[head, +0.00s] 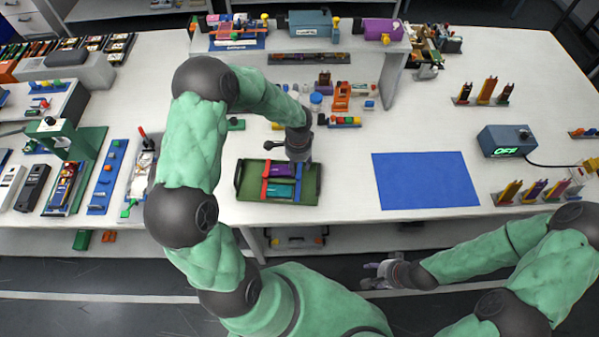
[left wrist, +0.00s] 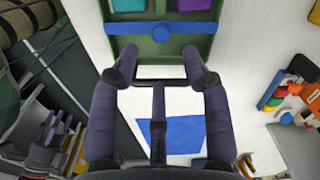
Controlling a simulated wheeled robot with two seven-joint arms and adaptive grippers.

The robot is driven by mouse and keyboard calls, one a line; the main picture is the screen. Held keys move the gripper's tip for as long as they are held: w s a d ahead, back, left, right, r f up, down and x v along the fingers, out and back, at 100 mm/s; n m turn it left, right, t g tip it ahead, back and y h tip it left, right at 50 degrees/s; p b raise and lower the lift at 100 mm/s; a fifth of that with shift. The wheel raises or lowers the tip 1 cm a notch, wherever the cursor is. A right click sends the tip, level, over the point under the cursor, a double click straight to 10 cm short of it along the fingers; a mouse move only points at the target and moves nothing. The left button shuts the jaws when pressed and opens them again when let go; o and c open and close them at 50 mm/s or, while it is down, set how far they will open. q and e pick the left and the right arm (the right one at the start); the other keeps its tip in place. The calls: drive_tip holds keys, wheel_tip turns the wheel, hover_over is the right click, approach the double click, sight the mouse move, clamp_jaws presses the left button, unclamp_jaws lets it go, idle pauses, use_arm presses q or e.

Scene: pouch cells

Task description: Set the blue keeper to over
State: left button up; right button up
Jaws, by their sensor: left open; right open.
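The green tray (head: 243,181) lies on the table holding a purple cell (head: 282,170) and a teal cell (head: 281,190). A red keeper (head: 265,182) crosses the tray at the left. The blue keeper (head: 298,190) crosses at the right, partly hidden by my left gripper. In the left wrist view the blue keeper (left wrist: 185,29) is a straight bar with a round knob, beside the near ends of the two cells. My left gripper (head: 298,161) is open and empty above the tray's right part; its fingers (left wrist: 160,62) point towards the bar. My right gripper (head: 380,273) is open, off the table's front edge.
A blue mat (head: 425,180) lies right of the tray with bare table around it. A box reading OFF (head: 506,141) and cell racks (head: 483,93) stand further right. Behind the tray are an orange holder (head: 342,97) and a raised shelf (head: 370,75). A green press (head: 62,138) stands left.

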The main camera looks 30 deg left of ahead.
sight(298, 177)
use_arm(q)
wheel_tip(298, 177, down, 7)
drive_tip(key=shift+w+f+b, duration=0.1)
drive_tip(key=shift+b, duration=0.25)
clamp_jaws()
